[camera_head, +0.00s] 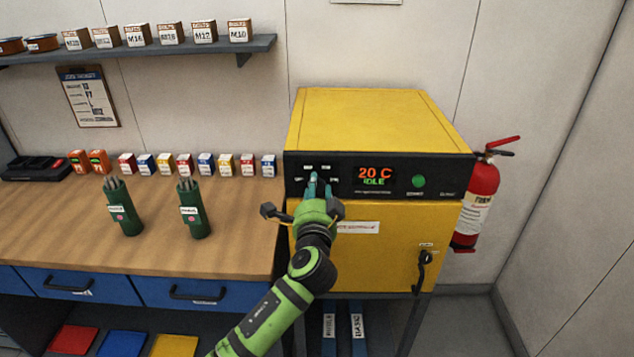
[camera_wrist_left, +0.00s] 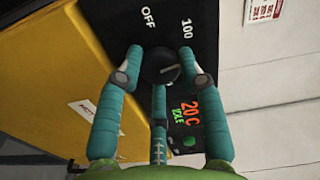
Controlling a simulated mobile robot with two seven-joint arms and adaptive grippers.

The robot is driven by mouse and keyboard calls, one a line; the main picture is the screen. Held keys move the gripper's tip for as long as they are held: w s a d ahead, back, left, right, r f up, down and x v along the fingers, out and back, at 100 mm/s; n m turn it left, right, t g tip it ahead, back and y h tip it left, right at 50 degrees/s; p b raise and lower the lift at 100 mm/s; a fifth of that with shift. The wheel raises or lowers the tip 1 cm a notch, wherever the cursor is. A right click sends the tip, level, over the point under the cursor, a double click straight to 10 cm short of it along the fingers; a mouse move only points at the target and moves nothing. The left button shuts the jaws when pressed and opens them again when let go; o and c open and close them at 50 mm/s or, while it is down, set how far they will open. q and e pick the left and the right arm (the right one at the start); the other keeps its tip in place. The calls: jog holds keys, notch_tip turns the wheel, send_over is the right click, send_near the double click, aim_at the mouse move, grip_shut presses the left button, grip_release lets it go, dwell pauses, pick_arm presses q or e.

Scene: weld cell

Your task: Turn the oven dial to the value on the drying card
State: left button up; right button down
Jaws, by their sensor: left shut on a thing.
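The yellow oven (camera_head: 380,120) stands at the right end of the bench, with a black control panel (camera_head: 445,172). Its display (camera_head: 374,176) reads 20 C and IDLE. My left gripper (camera_head: 319,182) is at the panel's left part and hides the dial in the head view. In the left wrist view, the black dial (camera_wrist_left: 160,66) sits between the teal fingers of my left gripper (camera_wrist_left: 162,78), which are shut on it. OFF and 100 markings show beside it. A clipboard sheet (camera_head: 88,96) hangs on the wall; its print is too small to read. My right gripper is out of view.
A green button (camera_head: 418,181) is right of the display, and the oven door handle (camera_head: 421,270) is below. A red extinguisher (camera_head: 478,200) stands beside the oven. Two green canisters (camera_head: 123,208) (camera_head: 193,210) and a row of small boxes (camera_head: 205,164) are on the bench (camera_head: 60,225).

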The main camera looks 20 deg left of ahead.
pick_arm(q)
jog(key=shift+a+m+p, duration=0.15)
jog(key=shift+m+p, duration=2.4)
jog(key=shift+m, duration=1.65)
jog(key=o, duration=1.1)
jog(key=shift+a, duration=0.1)
jog(key=shift+o, duration=0.2)
jog(key=v, duration=1.2)
